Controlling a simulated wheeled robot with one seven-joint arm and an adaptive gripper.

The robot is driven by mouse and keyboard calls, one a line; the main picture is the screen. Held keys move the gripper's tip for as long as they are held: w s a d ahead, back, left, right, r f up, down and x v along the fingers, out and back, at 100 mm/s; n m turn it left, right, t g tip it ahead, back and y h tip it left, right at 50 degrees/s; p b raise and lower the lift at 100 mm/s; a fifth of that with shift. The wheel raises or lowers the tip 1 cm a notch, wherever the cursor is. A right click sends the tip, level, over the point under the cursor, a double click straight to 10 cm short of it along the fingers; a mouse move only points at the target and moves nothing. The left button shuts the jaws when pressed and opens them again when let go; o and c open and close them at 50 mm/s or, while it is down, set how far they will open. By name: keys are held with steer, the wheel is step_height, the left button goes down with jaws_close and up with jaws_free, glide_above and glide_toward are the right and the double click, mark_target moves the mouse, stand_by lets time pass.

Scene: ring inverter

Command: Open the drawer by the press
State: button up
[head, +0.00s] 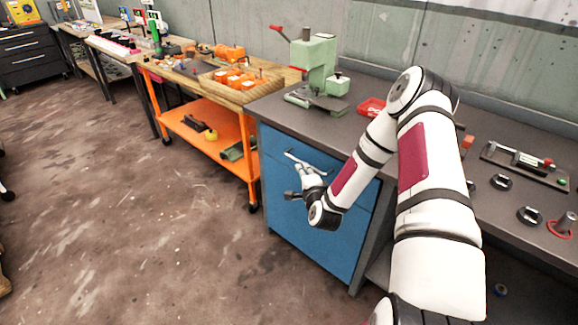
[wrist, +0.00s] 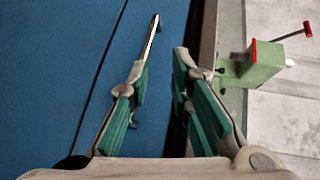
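The blue drawer front (head: 285,150) is at the top of the cabinet under the grey workbench and looks closed. Its silver bar handle (head: 306,163) runs across it. The green press (head: 318,62) stands on the bench above; it also shows at the right of the wrist view (wrist: 262,62). My gripper (head: 303,174) is at the drawer front, close to the handle. In the wrist view my gripper (wrist: 161,62) has its green-padded fingers apart. The handle (wrist: 152,33) extends past the left finger, which partly hides it. I cannot tell whether they touch.
A lower blue door (head: 305,225) is below the drawer. The grey bench top (head: 275,108) overhangs above it. An orange cart (head: 190,135) stands to the left. Clamps and black parts (head: 528,214) lie on the bench at right. The floor (head: 130,220) in front is clear.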

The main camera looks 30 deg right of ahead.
mark_target(302, 163)
steer(key=w+d+f+m, duration=0.1)
steer(key=w, duration=0.2)
steer(key=w+d+f+m+h+b, duration=0.1)
steer(key=w+d+f, duration=0.1)
steer(key=w, duration=0.2)
steer(key=w+d+f+m+h+b, duration=0.1)
steer(key=w+d+f, duration=0.1)
steer(key=w, duration=0.1)
steer(key=shift+w+d+f+m, duration=0.1)
steer(key=shift+w+d+m, duration=0.2)
steer(key=shift+w, duration=0.1)
jaws_close()
